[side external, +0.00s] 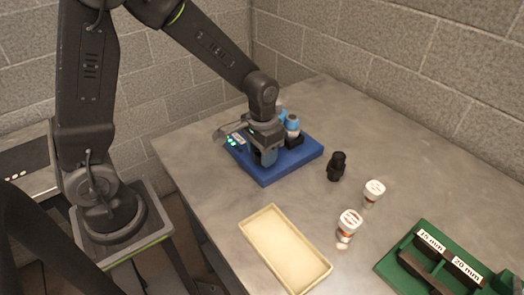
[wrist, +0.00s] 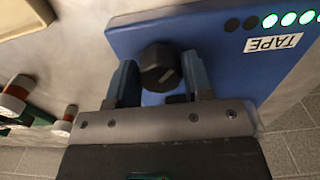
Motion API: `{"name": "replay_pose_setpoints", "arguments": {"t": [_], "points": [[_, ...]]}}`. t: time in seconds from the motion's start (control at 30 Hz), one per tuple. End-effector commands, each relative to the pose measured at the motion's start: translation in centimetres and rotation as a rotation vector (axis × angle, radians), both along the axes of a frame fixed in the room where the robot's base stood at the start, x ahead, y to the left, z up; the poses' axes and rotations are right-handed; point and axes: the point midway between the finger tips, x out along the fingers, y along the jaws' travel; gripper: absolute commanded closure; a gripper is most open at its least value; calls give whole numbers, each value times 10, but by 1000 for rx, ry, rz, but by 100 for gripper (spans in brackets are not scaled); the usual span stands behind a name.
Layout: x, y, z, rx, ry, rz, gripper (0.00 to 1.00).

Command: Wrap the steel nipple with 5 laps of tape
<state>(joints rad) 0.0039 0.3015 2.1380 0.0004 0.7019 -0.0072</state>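The blue tape station (side external: 287,165) sits on the grey bench, with a row of small lights (wrist: 289,19) and a TAPE label (wrist: 272,43); several lights glow green and two are dark. My gripper (side external: 266,160) is over the station. In the wrist view its two blue-grey fingers (wrist: 160,78) stand on either side of a dark knob (wrist: 158,66) with a pale pointer mark. The fingers are very close to the knob; whether they press on it I cannot tell. A blue-and-white cylinder (side external: 292,124) stands behind my gripper, partly hidden. I cannot make out the steel nipple.
A black fitting (side external: 336,167) stands right of the station. Two white-capped containers (side external: 373,192) (side external: 348,226) stand nearer the front. An empty cream tray (side external: 246,225) lies at the front. A green rack (side external: 385,266) marked 15 mm and 20 mm is at front right. The back right bench is clear.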

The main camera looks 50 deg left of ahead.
Motion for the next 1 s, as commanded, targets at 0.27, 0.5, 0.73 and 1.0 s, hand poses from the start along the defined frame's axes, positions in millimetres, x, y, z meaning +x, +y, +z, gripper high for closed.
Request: {"name": "replay_pose_setpoints", "arguments": {"t": [0.27,0.5,0.73,1.0], "points": [[0,0,0,0,0,0,80],[0,0,0,0,0,-83,83],[0,0,0,0,0,-313,83],[0,0,1,0,0,-397,83]]}}
